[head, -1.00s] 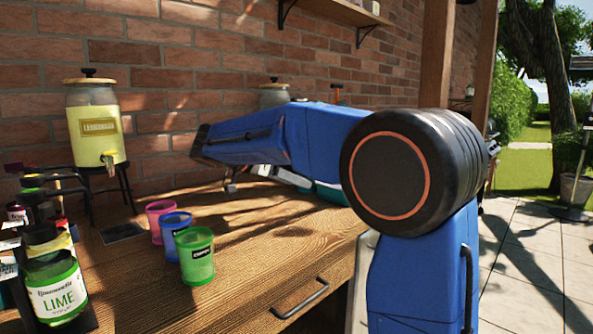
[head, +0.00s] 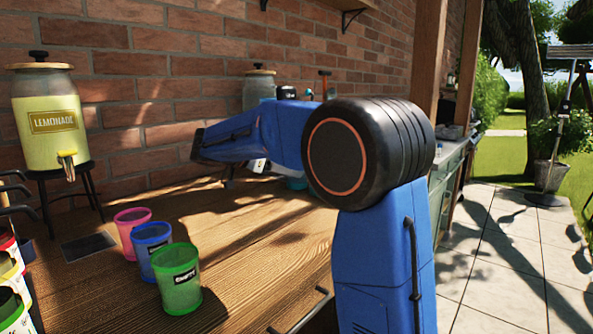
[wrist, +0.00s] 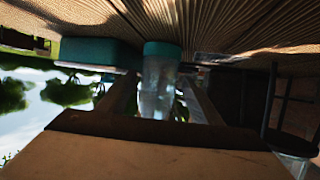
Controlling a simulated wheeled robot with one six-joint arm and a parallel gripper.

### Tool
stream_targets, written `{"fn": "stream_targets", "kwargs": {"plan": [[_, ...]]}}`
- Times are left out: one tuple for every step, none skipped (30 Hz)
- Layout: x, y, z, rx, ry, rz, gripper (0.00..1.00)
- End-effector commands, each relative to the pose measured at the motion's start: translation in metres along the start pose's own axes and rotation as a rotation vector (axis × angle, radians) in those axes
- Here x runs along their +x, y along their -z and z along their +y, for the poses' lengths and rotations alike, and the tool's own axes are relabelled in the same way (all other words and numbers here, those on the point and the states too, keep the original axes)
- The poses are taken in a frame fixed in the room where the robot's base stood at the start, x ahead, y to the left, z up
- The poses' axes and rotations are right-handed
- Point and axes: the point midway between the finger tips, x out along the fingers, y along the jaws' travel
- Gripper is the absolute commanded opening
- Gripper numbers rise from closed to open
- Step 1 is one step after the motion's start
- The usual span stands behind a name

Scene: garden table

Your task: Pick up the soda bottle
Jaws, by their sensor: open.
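In the wrist view, which is upside down, a clear upright container (wrist: 158,88) with a teal band at its table end stands in front of me. It may be the soda bottle, but I cannot read a label. My gripper (wrist: 160,92) is open, with one finger on each side of this container in the picture. I cannot tell whether the container is fully between the fingers in depth. In the head view my blue arm hides the gripper and most of that part of the wooden table (head: 235,230).
Pink (head: 131,230), blue (head: 152,243) and green (head: 180,278) cups stand on the near table. A lemonade dispenser (head: 50,125) is at left, another dispenser (head: 259,88) behind my arm. A teal box (wrist: 98,52) lies beside the container. A brick wall (head: 150,90) closes the back.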

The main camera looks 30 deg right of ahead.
Motion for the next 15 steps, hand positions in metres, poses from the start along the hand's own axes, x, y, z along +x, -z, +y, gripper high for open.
{"fn": "stream_targets", "kwargs": {"plan": [[0.009, 0.0, 0.001, 0.0, -0.003, 0.0, 0.59], [0.013, 0.0, 0.001, 0.0, -0.002, 0.0, 0.59], [0.018, 0.001, 0.001, 0.001, -0.002, 0.0, 0.59], [0.021, 0.0, 0.001, 0.001, -0.002, 0.0, 0.59], [0.023, 0.0, 0.0, 0.0, -0.002, 0.0, 0.59], [0.026, 0.0, 0.0, 0.0, -0.001, 0.0, 0.59], [0.028, 0.0, 0.0, 0.0, 0.0, 0.0, 0.59], [0.029, 0.0, 0.0, 0.0, 0.0, 0.0, 0.59], [0.03, 0.0, 0.0, 0.0, 0.0, 0.0, 0.59], [0.031, 0.0, 0.0, 0.0, 0.0, 0.0, 0.59], [0.032, 0.0, 0.0, 0.0, 0.0, 0.0, 0.59], [0.034, 0.001, 0.0, 0.0, -0.001, 0.0, 0.59], [0.036, 0.001, 0.0, 0.0, -0.001, 0.0, 0.59], [0.038, 0.001, 0.001, 0.0, -0.001, 0.0, 0.59], [0.042, 0.002, 0.001, 0.0, -0.002, 0.0, 0.59]]}}
